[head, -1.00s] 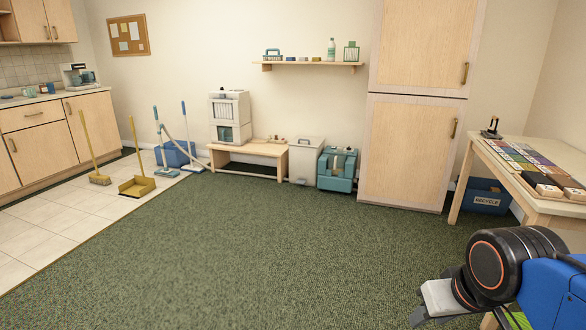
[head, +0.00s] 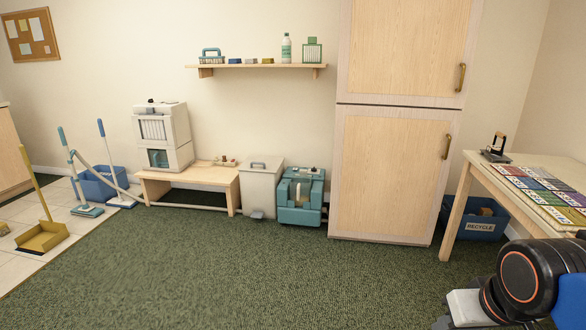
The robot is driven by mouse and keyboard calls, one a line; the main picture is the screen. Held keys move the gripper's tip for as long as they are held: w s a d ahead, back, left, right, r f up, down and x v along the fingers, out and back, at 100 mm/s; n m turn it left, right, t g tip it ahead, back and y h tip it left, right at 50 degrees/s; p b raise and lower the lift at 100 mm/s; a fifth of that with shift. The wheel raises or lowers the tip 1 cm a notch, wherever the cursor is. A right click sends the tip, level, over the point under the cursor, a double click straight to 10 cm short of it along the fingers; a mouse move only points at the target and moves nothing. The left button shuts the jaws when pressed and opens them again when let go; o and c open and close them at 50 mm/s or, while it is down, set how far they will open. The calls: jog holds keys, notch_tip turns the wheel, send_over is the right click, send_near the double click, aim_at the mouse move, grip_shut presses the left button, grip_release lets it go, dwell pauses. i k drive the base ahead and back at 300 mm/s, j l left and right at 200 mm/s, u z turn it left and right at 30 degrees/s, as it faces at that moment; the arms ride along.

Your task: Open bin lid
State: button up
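A cream bin (head: 261,190) stands on the carpet against the far wall, between a low wooden bench and a teal machine. Its lid (head: 262,164) lies flat and closed, with a small grey handle on top. A grey pedal (head: 257,214) sticks out at its foot. Part of my arm shows at the lower right, well apart from the bin. My gripper's fingers do not show.
The green carpet ahead is open. The bench (head: 188,178) bears a white machine (head: 161,137). The teal machine (head: 300,197) stands right of the bin, beside a tall cupboard (head: 390,170). A game table (head: 460,205) and blue recycle bin (head: 470,218) are at right.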

aim_at(253, 163)
jog(key=i, duration=0.85)
jog(key=i+l+u, duration=0.15)
jog(key=i, duration=0.7)
jog(key=i+u, duration=0.15)
jog(key=i, duration=0.35)
jog(key=i+u, duration=0.15)
jog(key=i, duration=0.4)
jog(key=i+u, duration=0.15)
jog(key=i, duration=0.35)
jog(key=i+l+u, duration=0.15)
jog(key=i, duration=0.4)
jog(key=i+l+u, duration=0.15)
jog(key=i, duration=0.35)
